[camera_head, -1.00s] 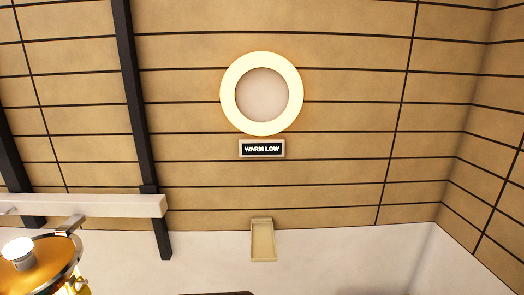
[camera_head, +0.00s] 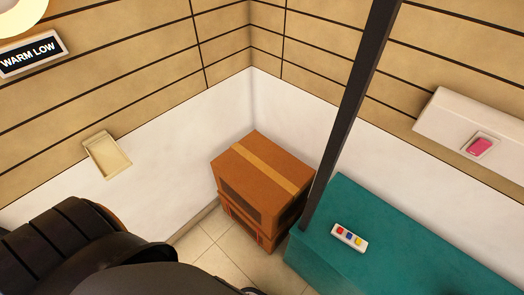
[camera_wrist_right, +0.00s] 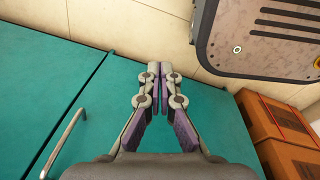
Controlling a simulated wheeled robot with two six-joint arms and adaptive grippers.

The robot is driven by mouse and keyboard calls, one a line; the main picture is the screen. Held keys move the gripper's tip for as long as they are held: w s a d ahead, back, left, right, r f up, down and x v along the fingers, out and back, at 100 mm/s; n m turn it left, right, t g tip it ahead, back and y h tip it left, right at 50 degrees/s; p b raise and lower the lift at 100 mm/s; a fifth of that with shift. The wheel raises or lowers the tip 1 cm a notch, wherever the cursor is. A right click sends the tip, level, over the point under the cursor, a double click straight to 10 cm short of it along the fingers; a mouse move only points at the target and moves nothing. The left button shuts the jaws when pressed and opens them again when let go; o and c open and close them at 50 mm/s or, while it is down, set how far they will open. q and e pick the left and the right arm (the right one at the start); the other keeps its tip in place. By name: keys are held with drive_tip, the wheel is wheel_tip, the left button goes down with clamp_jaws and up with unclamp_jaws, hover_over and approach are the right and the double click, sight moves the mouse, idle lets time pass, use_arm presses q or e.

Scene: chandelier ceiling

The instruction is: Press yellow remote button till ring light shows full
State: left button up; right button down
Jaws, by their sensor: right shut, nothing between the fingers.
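The white remote (camera_head: 349,238) lies on top of the teal cabinet (camera_head: 400,262) in the head view. It has a red, a blue and a yellow button in a row; the yellow button (camera_head: 359,243) looks to be at the right end. The glowing ring light (camera_head: 18,18) is cut off at the top left corner. The sign (camera_head: 31,53) beneath it reads "WARM LOW". My right gripper (camera_wrist_right: 160,68) is shut and empty in the right wrist view, in front of teal cabinet faces. The remote is not in that view. My left gripper is not in view.
Brown boxes (camera_head: 262,178) are stacked in the corner beside the cabinet. A black post (camera_head: 350,110) rises at the cabinet's edge. A pink switch (camera_head: 480,146) is on the right wall. An empty cream holder (camera_head: 107,155) is on the left wall. A cabinet handle (camera_wrist_right: 62,142) shows in the wrist view.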

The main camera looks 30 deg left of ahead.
drive_tip(key=w+r+t, duration=0.1)
drive_tip(key=w+r, duration=1.1)
drive_tip(key=w, duration=0.4)
drive_tip(key=w+a+r+t+p, duration=0.15)
drive_tip(key=w+r, duration=0.25)
drive_tip(key=r, duration=0.8)
drive_tip(key=w+a+r, duration=0.3)
drive_tip(key=w+r, duration=0.1)
drive_tip(key=r, duration=0.8)
drive_tip(key=w+a+f+m+t+y, duration=0.1)
drive_tip(key=w+a+m+t+y, duration=0.1)
drive_tip(key=w, duration=0.5)
drive_tip(key=w+a+f+m+t+y, duration=0.2)
drive_tip(key=w+m+t, duration=0.1)
drive_tip(key=w, duration=0.5)
drive_tip(key=shift+a+m, duration=0.25)
drive_tip(key=shift+m, duration=0.05)
drive_tip(key=shift+f, duration=0.1)
